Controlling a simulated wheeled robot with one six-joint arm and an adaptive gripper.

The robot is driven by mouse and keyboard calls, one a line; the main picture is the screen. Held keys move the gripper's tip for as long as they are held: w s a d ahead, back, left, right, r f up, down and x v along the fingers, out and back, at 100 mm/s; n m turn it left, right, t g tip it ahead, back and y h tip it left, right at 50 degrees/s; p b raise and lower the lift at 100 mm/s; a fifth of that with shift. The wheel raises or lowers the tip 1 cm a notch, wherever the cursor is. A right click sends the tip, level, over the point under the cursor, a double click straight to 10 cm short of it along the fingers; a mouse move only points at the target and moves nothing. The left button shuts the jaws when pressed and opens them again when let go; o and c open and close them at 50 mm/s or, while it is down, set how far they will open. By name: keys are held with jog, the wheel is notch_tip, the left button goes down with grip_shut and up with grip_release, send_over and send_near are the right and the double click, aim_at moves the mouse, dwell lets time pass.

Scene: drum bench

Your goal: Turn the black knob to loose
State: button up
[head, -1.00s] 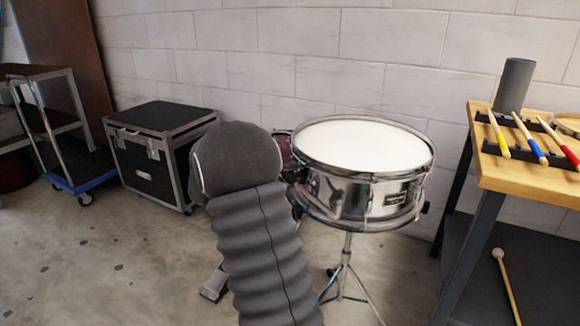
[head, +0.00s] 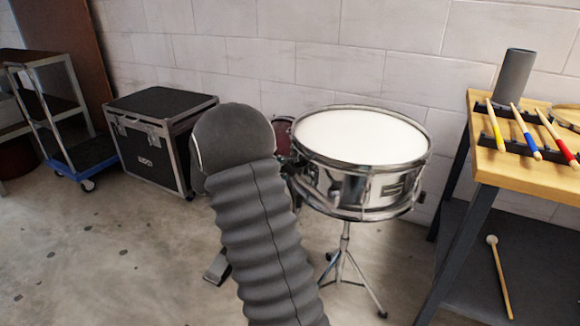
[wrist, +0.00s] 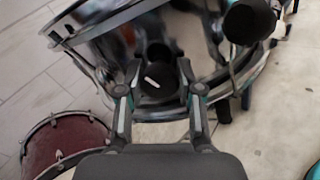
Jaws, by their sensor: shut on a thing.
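The snare drum (head: 362,140) has a white head and a chrome shell and stands on a tripod stand (head: 345,262). In the wrist view its shiny shell (wrist: 105,45) fills the upper middle. The black knob (wrist: 157,84) with a short, slanted white mark sits at the shell, between my fingertips. My gripper (wrist: 160,76) is shut on this knob, one finger on each side. In the head view my grey arm hides the knob and most of the gripper. Any loose or tight label is not readable.
A dark round part (wrist: 250,20) juts out close to the right of my gripper. A red drum (wrist: 65,140) is at lower left. A wooden-topped bench (head: 540,165) with coloured-grip sticks stands right; a black case (head: 150,160) and a trolley (head: 60,120) stand left.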

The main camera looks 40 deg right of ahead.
jog(key=n, duration=0.4)
jog(key=shift+n, duration=0.3)
jog(key=n, duration=0.3)
jog(key=shift+n, duration=0.3)
jog(key=n, duration=0.4)
jog(key=shift+n, duration=1.8)
jog(key=o, duration=1.2)
jog(key=shift+c, duration=0.2)
